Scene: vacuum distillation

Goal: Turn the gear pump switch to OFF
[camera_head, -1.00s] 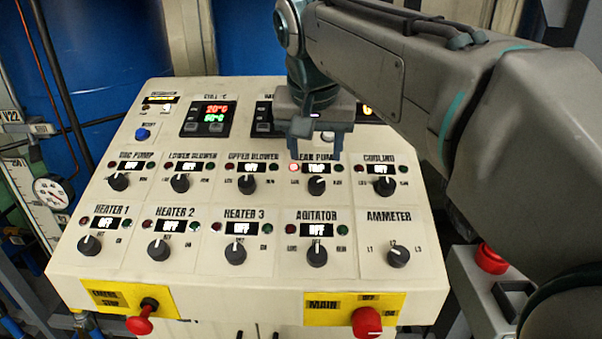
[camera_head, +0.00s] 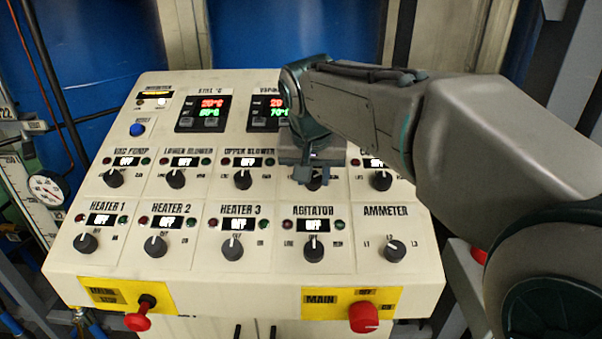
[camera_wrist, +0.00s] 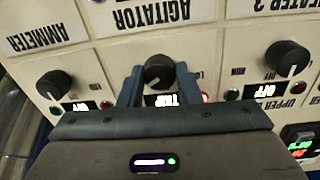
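The gear pump switch is a dark round knob on the sloped control panel. In the wrist view, which is upside down, the knob (camera_wrist: 158,72) sits between the two fingers of my gripper (camera_wrist: 160,78). The fingers stand apart on either side of it, with what look like small gaps. The gear pump display (camera_wrist: 162,100) reads TRIP and a red lamp (camera_wrist: 205,97) glows beside it. In the head view my gripper (camera_head: 310,178) covers the gear pump label and display and most of the knob.
The panel (camera_head: 190,265) holds several similar knobs. The agitator knob (camera_head: 314,248) is just below, the upper blower knob (camera_head: 243,180) to the left and the cooling knob (camera_head: 381,181) to the right. Red knobs (camera_head: 364,317) (camera_head: 138,318) are at the front edge.

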